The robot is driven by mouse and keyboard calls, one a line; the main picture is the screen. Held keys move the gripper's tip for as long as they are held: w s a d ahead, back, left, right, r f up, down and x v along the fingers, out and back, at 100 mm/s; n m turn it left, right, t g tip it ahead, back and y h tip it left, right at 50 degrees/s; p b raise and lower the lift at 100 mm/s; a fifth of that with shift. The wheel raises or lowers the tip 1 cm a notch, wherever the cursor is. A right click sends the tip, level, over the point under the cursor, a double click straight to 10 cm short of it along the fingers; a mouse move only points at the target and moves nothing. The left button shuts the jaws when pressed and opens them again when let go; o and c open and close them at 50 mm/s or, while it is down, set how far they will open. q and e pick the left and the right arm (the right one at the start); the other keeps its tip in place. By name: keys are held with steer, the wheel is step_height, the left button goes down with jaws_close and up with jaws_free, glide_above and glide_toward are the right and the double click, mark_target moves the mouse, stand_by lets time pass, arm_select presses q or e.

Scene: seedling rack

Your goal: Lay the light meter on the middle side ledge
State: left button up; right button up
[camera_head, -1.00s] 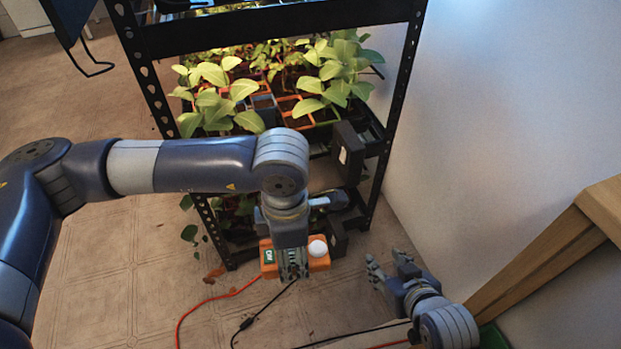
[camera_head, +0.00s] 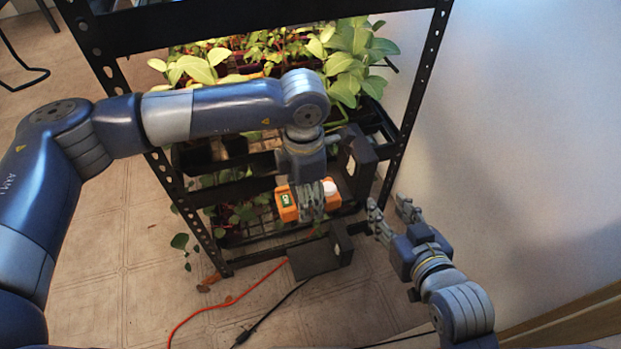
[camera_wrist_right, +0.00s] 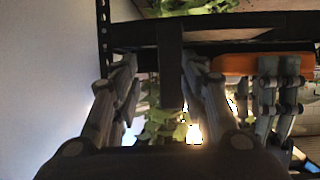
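The light meter (camera_head: 287,206) is an orange box with a small green display and a white dome. My left gripper (camera_head: 313,208) is shut on it from above and holds it in front of the rack's right end. A dark side ledge (camera_head: 361,168) sticks out just right of the meter, and a lower one (camera_head: 314,260) is below it. I cannot tell if the meter touches either. My right gripper (camera_head: 390,217) is open and empty, right of the ledges. In the right wrist view its fingers (camera_wrist_right: 160,95) are apart, and the orange meter (camera_wrist_right: 262,64) shows at right.
The black rack (camera_head: 420,85) holds trays of leafy seedlings on several levels. A white wall (camera_head: 510,120) stands close on the right. A red cable (camera_head: 215,302) and a black cable (camera_head: 270,312) lie on the tiled floor.

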arm_select(q)
steer(key=w, duration=0.4)
steer(key=w+d, duration=0.1)
steer(key=w, duration=0.1)
steer(key=shift+w+f+b, duration=0.1)
steer(key=shift+f+b, duration=0.15)
steer(key=shift+b, duration=0.15)
steer(key=shift+w+d, duration=0.1)
steer(key=shift+w, duration=0.4)
step_height(320, 180, down, 3)
steer(key=shift+f+b, duration=0.1)
steer(key=shift+b, duration=0.45)
steer(key=shift+f, duration=0.2)
arm_select(e)
step_height(320, 180, up, 10)
steer(key=w+a+t+y, duration=0.1)
steer(key=w+a+t, duration=0.1)
steer(key=t, duration=0.3)
steer(key=shift+w+r+t+y, duration=0.2)
steer(key=shift+w+t+y, duration=0.05)
steer(key=shift+t+y, duration=0.15)
steer(key=shift+a+r, duration=0.1)
arm_select(q)
steer(key=shift+f, duration=0.15)
steer(key=o, duration=1.2)
arm_select(e)
steer(key=shift+r+t, duration=0.3)
